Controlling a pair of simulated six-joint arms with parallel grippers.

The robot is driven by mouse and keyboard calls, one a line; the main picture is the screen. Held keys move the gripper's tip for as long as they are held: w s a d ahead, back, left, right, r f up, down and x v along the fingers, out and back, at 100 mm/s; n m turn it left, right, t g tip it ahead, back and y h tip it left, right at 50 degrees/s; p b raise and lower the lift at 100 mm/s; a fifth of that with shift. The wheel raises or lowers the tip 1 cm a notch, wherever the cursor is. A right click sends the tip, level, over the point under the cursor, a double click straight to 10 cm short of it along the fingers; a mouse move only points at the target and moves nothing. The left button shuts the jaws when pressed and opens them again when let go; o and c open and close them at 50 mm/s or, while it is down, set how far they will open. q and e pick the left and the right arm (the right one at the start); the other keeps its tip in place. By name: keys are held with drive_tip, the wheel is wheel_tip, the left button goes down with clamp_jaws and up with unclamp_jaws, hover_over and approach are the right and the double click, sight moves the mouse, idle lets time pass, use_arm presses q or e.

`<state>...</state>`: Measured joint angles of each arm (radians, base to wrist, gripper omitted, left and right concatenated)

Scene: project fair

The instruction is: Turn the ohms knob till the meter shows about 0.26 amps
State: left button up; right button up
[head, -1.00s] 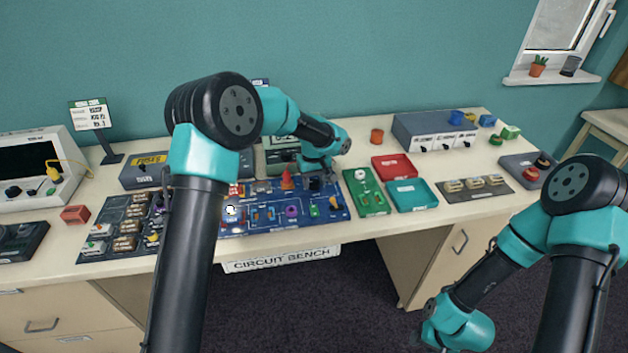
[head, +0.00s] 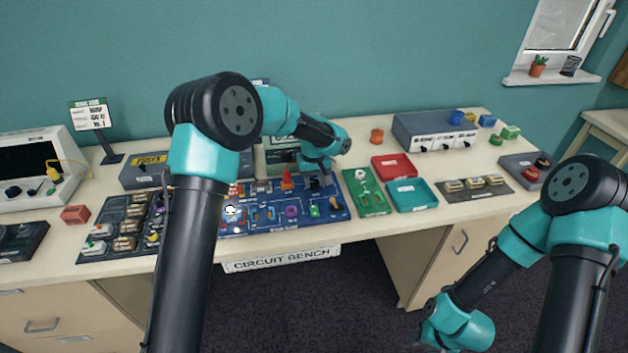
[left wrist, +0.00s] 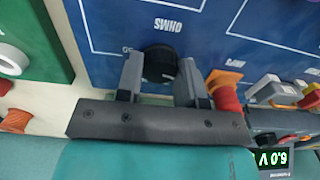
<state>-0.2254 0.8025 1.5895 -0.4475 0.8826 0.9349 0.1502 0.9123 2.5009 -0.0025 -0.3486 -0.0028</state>
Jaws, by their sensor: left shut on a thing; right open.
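The ohms knob (left wrist: 160,64) is black and round in the left wrist view, next to the upside-down OHMS label (left wrist: 168,25) on the blue circuit board (left wrist: 210,55). My left gripper (left wrist: 160,75) is shut on it, one grey finger on each side. In the head view my left gripper (head: 318,172) is over the back right of the blue board (head: 340,212). My right gripper (head: 432,335) hangs low in front of the bench, open and apart from everything. A green-lit display (left wrist: 272,158) in the left wrist view reads 6.0 V upside down. I cannot read any amps value.
A green board (head: 367,200), a red tray (head: 394,168) and a teal tray (head: 412,194) lie to the right.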

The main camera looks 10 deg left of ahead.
sight(314, 182)
use_arm(q)
drive_tip(key=o, duration=0.9)
wheel_tip(314, 182, up, 18)
drive_tip(key=shift+f, duration=0.25)
